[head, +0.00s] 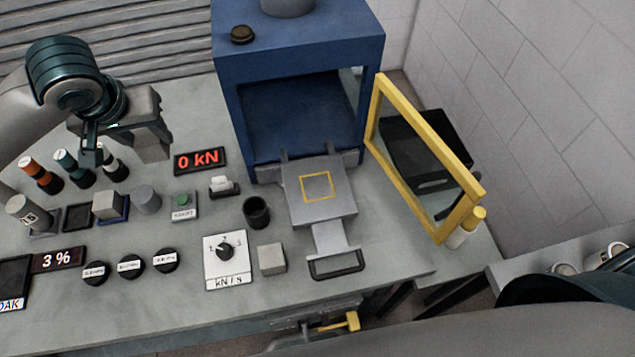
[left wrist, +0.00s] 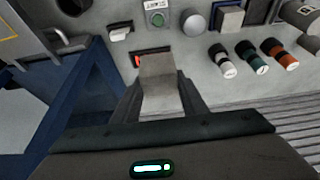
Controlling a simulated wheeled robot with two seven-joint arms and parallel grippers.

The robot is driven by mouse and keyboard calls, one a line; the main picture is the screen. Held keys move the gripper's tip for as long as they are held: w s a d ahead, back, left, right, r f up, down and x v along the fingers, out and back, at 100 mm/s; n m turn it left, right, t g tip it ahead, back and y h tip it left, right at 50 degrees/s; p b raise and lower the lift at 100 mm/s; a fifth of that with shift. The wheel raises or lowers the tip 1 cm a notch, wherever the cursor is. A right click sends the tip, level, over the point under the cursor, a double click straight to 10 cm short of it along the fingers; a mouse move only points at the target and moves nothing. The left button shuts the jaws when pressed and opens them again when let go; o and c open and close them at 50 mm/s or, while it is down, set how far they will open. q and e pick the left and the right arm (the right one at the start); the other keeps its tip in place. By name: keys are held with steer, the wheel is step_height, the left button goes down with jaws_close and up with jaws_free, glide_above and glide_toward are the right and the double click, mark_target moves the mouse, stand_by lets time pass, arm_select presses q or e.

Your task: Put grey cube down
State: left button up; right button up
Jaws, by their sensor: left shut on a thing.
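My left gripper (head: 160,150) is at the upper left in the head view, above the bench behind the row of bottles. In the left wrist view the left gripper (left wrist: 160,88) is shut on a grey cube (left wrist: 158,72), held between its fingers over the bench near the red display. A second grey cube (head: 108,205) sits on a blue pad, and a third grey cube (head: 271,258) stands on the bench beside the kN/s dial. A metal plate with a yellow square outline (head: 335,210) sticks out of the blue press; the square is empty. My right gripper is not in view.
The blue press (head: 228,100) stands at the back with its yellow-framed door (head: 388,172) swung open to the right. A display reading 0 kN (head: 200,160), a green button (head: 182,202), a dark cup (head: 256,211) and a grey cylinder (head: 147,200) stand on the bench.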

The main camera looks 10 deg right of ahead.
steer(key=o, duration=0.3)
arm_select(q)
steer(key=shift+s+d, duration=0.1)
steer(key=shift+d, duration=0.4)
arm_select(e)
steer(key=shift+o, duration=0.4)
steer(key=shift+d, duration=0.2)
arm_select(q)
steer(key=s+d+m+h, duration=0.1)
steer(key=s+d+m, duration=0.15)
steer(key=d, duration=0.35)
steer(key=s+d+r+m+g+h, duration=0.1)
steer(key=s+d+m, duration=0.15)
steer(key=d, duration=0.25)
steer(key=s+d+m+h, duration=0.1)
steer(key=s+d+m, duration=0.15)
steer(key=d, duration=0.35)
steer(key=s+d+r+m+g+h, duration=0.1)
steer(key=s+d+r+m+g, duration=0.2)
steer(key=s+d+m, duration=0.7)
steer(key=s+d, duration=0.4)
steer(key=shift+d+b, duration=0.15)
steer(key=shift+b, duration=0.25)
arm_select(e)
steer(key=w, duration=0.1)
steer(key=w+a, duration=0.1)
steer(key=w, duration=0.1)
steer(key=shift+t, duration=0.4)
